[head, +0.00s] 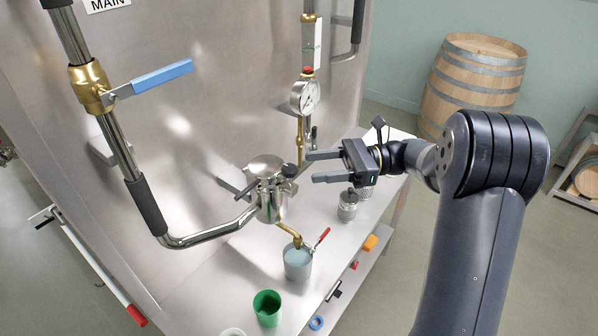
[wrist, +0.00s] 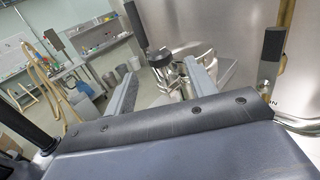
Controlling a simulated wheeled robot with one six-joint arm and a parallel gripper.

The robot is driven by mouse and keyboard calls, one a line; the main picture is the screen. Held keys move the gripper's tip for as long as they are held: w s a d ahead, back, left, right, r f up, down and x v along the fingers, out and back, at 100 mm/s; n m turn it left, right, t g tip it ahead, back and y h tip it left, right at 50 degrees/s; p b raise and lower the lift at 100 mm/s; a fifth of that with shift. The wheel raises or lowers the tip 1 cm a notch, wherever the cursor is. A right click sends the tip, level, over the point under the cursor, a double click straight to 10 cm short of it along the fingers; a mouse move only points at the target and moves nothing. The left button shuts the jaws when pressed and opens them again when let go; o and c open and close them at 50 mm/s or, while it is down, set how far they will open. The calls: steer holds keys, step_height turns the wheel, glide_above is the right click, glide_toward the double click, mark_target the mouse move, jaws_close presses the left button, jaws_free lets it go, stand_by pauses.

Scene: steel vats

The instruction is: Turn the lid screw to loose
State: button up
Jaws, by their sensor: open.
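The small steel vessel (head: 270,203) with a round lid (head: 265,166) sits against the tank front above the bench. A dark knob (head: 289,170), which looks like the lid screw, is at the lid's right edge. In the wrist view the dark knob (wrist: 160,57) shows between the finger ends, with the steel vessel partly hidden behind the right finger. My gripper (head: 312,167) is open and empty just right of the knob, its fingers pointing left at it. It appears apart from the knob. I cannot tell how tight the screw is.
A pressure gauge (head: 305,96) on a brass pipe stands close above my gripper. A blue-handled valve (head: 162,77) is at upper left. A brass tap with a red handle is above a grey cup (head: 298,263); a green cup (head: 267,308) stands nearer. A knurled steel jar (head: 347,206) is below my gripper.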

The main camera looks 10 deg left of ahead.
mark_target(289, 166)
steer(key=v, duration=0.4)
steer(key=shift+a, duration=0.1)
steer(key=p+x, duration=0.2)
steer(key=x, duration=0.8)
steer(key=shift+s+a, duration=0.2)
steer(key=shift+a, duration=0.15)
